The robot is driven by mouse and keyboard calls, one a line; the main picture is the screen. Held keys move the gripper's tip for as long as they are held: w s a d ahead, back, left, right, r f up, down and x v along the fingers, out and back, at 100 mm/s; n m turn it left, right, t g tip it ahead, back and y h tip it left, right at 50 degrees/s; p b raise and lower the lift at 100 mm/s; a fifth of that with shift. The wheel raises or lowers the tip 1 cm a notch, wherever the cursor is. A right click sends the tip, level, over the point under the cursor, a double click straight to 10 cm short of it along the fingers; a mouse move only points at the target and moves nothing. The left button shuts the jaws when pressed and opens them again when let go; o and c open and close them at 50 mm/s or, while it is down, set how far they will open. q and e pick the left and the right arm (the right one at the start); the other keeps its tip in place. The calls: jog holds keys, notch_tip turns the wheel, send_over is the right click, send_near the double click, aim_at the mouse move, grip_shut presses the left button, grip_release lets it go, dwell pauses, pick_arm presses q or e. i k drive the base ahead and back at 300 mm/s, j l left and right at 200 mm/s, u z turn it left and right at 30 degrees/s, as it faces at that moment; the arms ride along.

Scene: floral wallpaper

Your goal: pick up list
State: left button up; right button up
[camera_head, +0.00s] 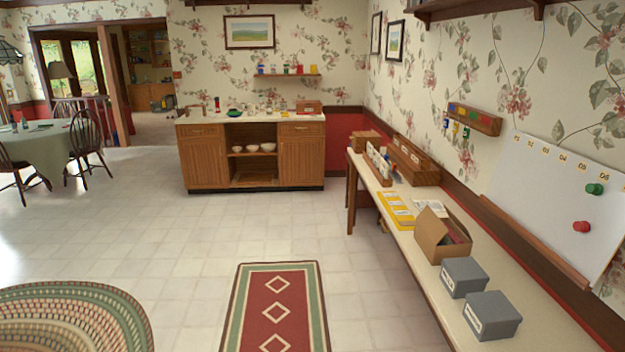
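No sheet is clearly readable as the list. Several white sheets on a yellow backing (396,210) lie flat on the long side table, near its left edge. A loose white paper (431,207) lies to their right, just behind an open cardboard box, which hides part of it. The writing is too small to read. A large white board (548,190) with numbered yellow tags leans against the right wall and holds a green and a red piece. Neither of my grippers is in view.
The long table (408,243) runs along the right wall. It bears the cardboard box (430,238), two grey boxes (463,277) (490,316) and wooden racks (410,160). A wooden cabinet (250,155) stands at the back.

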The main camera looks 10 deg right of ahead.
aim_at(436, 205)
jog(key=i+z, duration=0.1)
jog(key=i, duration=0.8)
jog(key=i+j+z, duration=0.15)
jog(key=i, duration=0.75)
jog(key=j, duration=0.1)
